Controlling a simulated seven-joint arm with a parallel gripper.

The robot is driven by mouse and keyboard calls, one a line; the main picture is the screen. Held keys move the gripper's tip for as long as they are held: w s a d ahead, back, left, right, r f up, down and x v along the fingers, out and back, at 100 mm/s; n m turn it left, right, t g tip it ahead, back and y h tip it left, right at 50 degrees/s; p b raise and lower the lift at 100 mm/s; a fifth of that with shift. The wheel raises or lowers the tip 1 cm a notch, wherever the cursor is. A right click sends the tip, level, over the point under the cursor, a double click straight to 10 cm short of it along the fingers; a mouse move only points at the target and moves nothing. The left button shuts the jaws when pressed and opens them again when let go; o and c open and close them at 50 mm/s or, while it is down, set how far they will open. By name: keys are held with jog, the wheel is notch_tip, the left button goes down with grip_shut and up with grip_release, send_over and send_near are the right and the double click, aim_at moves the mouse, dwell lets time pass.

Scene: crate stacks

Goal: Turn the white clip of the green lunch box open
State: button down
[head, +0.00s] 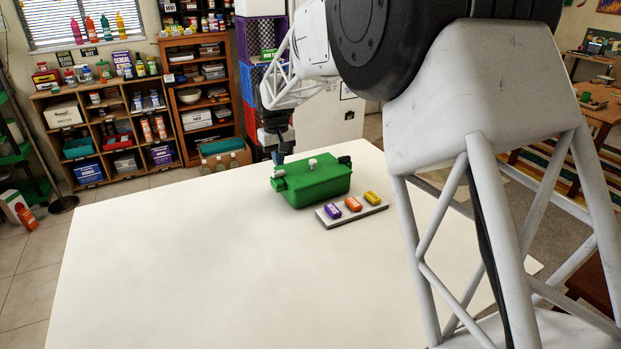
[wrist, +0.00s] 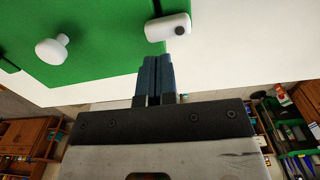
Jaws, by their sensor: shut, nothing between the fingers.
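The green lunch box (head: 318,182) stands closed on the white table, with a white knob (head: 312,162) on its lid. The knob also shows in the wrist view (wrist: 52,50). The white clip (head: 279,174) is at the box's left end, near my gripper (head: 277,160). In the wrist view the white clip (wrist: 168,27) lies just beyond my blue fingertips (wrist: 156,62). The fingers are shut with nothing between them. They are at or very near the clip's edge; I cannot tell if they touch it.
A grey tray (head: 328,220) with a purple, an orange and a yellow block stands to the right in front of the box. A dark clip (head: 344,160) is at the box's right end. The table's (head: 190,260) left and front areas are clear.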

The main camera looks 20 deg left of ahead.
aim_at(286, 177)
jog(key=shift+w+a, duration=0.1)
jog(key=shift+w, duration=0.1)
jog(key=shift+f, duration=0.55)
dwell(0.9)
jog(key=shift+s+d, duration=0.85)
jog(key=shift+d, duration=0.3)
dwell(2.5)
jog(key=shift+s+d, duration=0.35)
jog(key=shift+s, duration=0.45)
dwell(1.3)
jog(key=shift+w+d, duration=0.25)
jog(key=shift+w, duration=0.05)
dwell(0.4)
